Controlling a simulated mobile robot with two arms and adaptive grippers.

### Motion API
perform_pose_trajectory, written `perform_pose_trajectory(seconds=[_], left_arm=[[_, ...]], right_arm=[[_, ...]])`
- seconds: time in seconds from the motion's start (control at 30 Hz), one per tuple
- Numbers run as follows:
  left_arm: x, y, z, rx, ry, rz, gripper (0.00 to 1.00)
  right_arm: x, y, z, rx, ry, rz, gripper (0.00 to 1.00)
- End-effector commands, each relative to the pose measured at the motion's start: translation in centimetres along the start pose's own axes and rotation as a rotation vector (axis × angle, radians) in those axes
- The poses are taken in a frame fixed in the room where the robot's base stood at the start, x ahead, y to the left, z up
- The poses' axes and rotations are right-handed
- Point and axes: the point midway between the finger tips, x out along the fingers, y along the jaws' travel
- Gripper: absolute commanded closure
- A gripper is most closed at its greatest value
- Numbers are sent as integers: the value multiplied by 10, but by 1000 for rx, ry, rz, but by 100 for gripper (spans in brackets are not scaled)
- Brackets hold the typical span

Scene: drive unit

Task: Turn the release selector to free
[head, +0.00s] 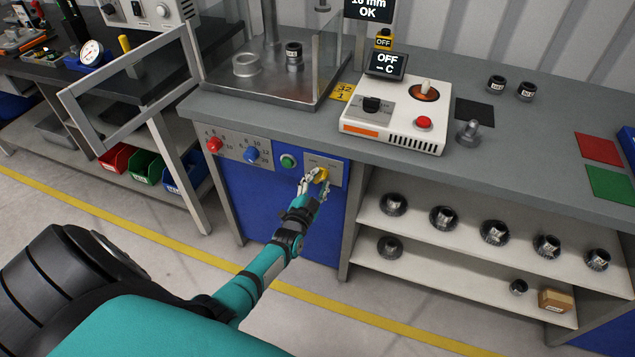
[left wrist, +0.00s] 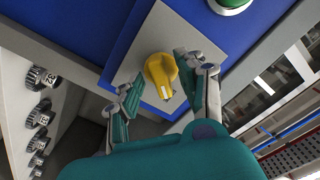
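The release selector is a yellow knob (head: 321,174) on a grey plate on the blue front panel of the bench. In the left wrist view the yellow knob (left wrist: 160,72) sits between my left gripper's fingers, with a pale mark at its lower end. My left gripper (head: 314,186) is at the knob; it also shows in the left wrist view (left wrist: 158,88). Its fingers are open, one on each side of the knob, and a gap shows at least on the left side. The label text on the plate is too small to read. My right gripper is not in view.
Left of the selector are a green button (head: 288,161), a blue knob (head: 251,155) and a red knob (head: 213,145). The grey bench top (head: 290,120) overhangs above. A shelf (head: 410,225) with several gears stands to the right. A white-framed open panel (head: 135,95) is at the left.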

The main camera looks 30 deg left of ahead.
Motion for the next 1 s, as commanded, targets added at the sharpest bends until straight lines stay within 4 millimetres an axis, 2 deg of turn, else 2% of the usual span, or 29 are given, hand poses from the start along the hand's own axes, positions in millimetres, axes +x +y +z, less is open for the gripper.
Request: perform_pose_trajectory(seconds=[0.13,0.23,0.5,0.7,0.83,1.0], left_arm=[[-4,0,1,0,-1,1,62],[-16,1,1,-1,-2,1,62],[-73,1,1,0,-3,2,62],[-106,1,1,-1,-1,1,62],[-117,0,0,1,0,0,62],[-120,0,0,1,0,0,62]], right_arm=[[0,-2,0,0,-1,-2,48],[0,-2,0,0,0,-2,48],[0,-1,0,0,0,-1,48],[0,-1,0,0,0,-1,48],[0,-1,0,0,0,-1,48],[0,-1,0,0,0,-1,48]])
